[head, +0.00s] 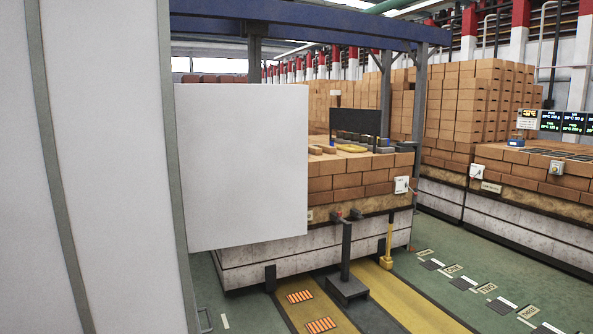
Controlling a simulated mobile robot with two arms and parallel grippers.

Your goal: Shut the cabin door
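A large white panelled wall (105,170) with grey-green trim strips fills the left side of the head view, very close. A flat white rectangular panel (242,165) stands out to the right from behind its edge. It looks like the cabin door standing open, but its hinges and any handle on it do not show. A small thin metal loop (204,320) shows low by the wall's edge. Neither of my grippers is in view.
A brick-topped kiln block (360,185) stands behind the panel under a blue overhead beam (310,20).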

